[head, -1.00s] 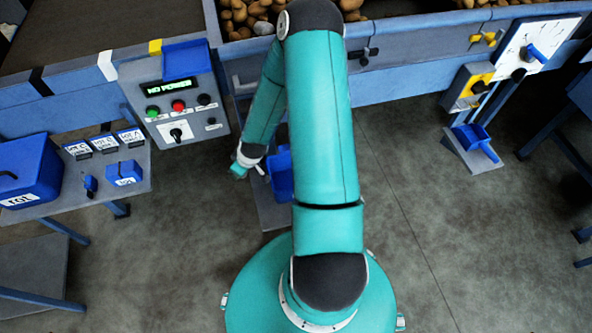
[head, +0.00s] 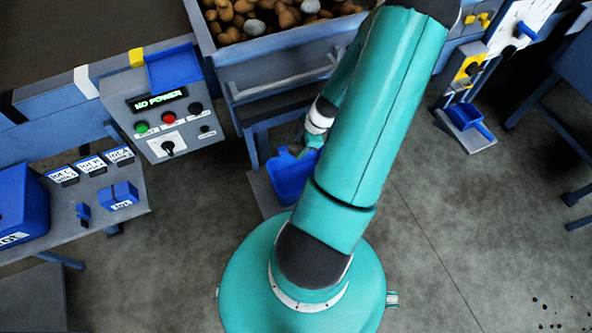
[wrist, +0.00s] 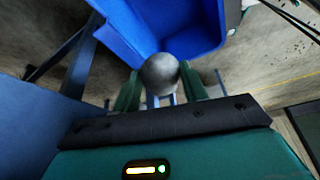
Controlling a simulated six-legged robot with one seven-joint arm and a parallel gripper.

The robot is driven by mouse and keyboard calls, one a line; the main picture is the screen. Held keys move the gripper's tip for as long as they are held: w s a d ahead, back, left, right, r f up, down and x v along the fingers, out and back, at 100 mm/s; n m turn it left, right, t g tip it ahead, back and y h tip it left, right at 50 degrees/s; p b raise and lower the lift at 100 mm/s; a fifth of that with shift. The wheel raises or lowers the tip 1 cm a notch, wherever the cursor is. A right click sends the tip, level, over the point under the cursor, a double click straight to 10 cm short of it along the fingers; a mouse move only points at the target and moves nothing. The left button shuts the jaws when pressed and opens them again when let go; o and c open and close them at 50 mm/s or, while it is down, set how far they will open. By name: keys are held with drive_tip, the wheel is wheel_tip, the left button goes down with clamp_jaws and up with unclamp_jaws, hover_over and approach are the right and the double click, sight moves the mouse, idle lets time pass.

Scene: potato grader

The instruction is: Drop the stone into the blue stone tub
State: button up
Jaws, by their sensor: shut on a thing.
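The stone (wrist: 160,73) is a round grey ball in the wrist view. My gripper (wrist: 160,88) is shut on it, with a finger on each side. The blue stone tub (wrist: 205,22) is at the top of the wrist view, and the stone overlaps its near edge in the picture. I cannot tell how high the stone is above the tub. In the head view the tub (head: 288,182) stands low under the machine, partly hidden by my arm. My gripper (head: 303,150) is beside and above the tub there, and the stone is hidden.
A bin of potatoes (head: 270,45) with a few grey stones is at the top. The control panel (head: 165,115) reads NO POWER. A table (head: 95,215) with blue boxes is on the left. A small blue scoop (head: 466,117) is at the right. The floor at right is open.

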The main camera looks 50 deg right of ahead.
drive_tip(key=shift+s+d, duration=0.15)
drive_tip(key=shift+s, duration=0.35)
drive_tip(key=shift+f, duration=0.25)
wheel_tip(320, 180, down, 5)
drive_tip(key=shift+f, duration=0.2)
drive_tip(key=o, duration=1.1)
drive_tip(key=v, duration=1.3)
drive_tip(key=shift+s+d+r, duration=0.15)
drive_tip(key=shift+s+r, duration=0.05)
drive_tip(key=shift+r, duration=0.1)
